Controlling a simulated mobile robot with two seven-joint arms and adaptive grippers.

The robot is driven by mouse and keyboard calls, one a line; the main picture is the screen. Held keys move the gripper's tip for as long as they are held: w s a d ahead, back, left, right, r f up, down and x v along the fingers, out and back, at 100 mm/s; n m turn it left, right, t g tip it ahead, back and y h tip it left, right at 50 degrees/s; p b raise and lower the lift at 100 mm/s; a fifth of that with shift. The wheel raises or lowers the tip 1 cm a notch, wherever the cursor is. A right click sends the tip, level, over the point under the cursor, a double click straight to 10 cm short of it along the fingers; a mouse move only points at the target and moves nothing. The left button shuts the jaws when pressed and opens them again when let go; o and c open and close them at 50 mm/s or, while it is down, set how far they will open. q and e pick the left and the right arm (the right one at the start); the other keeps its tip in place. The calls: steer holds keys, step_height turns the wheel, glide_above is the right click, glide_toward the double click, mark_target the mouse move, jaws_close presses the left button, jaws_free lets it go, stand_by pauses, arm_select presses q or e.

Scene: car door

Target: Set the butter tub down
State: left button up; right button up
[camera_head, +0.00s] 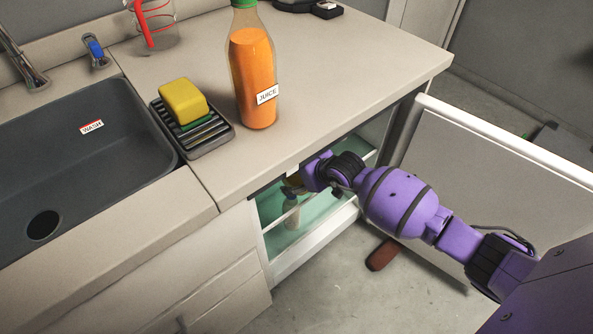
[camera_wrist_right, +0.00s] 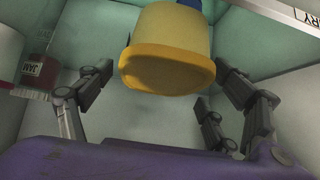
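The butter tub (camera_wrist_right: 165,55) is yellow with a wide rim and shows upside down in the right wrist view, with a bit of blue at its far end. My right gripper (camera_wrist_right: 165,95) has its dark fingers spread on both sides of the tub. A narrow gap shows at the left finger; I cannot tell whether the right fingers touch it. My left gripper is not in view.
The teal fridge interior (camera_head: 268,212) holds a pale bottle (camera_head: 291,212). The open white door (camera_head: 490,150) is at the right. A juice bottle (camera_head: 252,80), sponge rack (camera_head: 205,135) and sink (camera_head: 75,150) are above.

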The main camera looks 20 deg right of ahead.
steer(key=shift+r, duration=0.2)
steer(key=p+v, duration=0.1)
steer(key=v, duration=0.6)
steer(key=shift+s+r, duration=0.1)
steer(key=shift+s, duration=0.1)
